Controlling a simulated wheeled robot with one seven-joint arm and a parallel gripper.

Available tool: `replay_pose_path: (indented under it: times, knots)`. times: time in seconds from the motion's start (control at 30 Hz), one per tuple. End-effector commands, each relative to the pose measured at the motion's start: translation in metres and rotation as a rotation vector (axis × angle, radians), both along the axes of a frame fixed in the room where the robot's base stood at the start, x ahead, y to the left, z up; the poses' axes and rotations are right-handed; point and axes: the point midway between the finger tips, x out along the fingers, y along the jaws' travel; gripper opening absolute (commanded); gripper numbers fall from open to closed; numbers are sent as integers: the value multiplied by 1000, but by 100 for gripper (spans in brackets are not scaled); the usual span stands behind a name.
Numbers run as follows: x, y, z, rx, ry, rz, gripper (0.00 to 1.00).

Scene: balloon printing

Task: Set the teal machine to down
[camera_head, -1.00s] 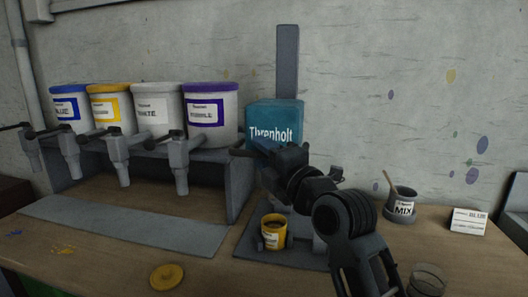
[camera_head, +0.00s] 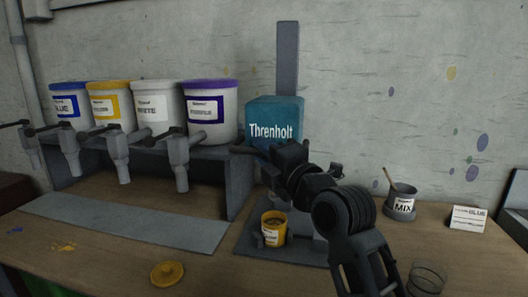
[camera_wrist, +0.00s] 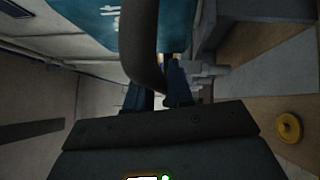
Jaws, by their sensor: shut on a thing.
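The teal machine (camera_head: 275,112), marked "Threnholt", stands at the middle against a grey upright post (camera_head: 287,60). A yellow tin (camera_head: 273,232) sits below its head on a dark base plate (camera_head: 255,250). My gripper (camera_head: 272,152) is at the lower front of the teal head, shut on a dark handle. In the wrist view the dark curved handle (camera_wrist: 146,50) passes by my gripper's fingers (camera_wrist: 158,92), with the teal casing (camera_wrist: 95,22) behind it. My gripper hides part of the machine's lower front, and the exact grip on the handle is partly hidden.
Several paint buckets (camera_head: 210,125) stand on a grey rack with taps (camera_head: 180,165) to the left. A yellow lid (camera_head: 167,273) lies in front. A MIX cup (camera_head: 402,207), a small card (camera_head: 468,219) and a clear glass (camera_head: 427,281) are to the right.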

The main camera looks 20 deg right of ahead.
Motion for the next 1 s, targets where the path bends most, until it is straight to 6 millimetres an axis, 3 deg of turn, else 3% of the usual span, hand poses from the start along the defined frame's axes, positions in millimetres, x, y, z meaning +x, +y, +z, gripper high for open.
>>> replay_pose_path:
  times: [0.37,1.0]
  knots:
    - [0,-1,-18,0,2,-1,0]
    - [0,0,-101,0,2,0,0]
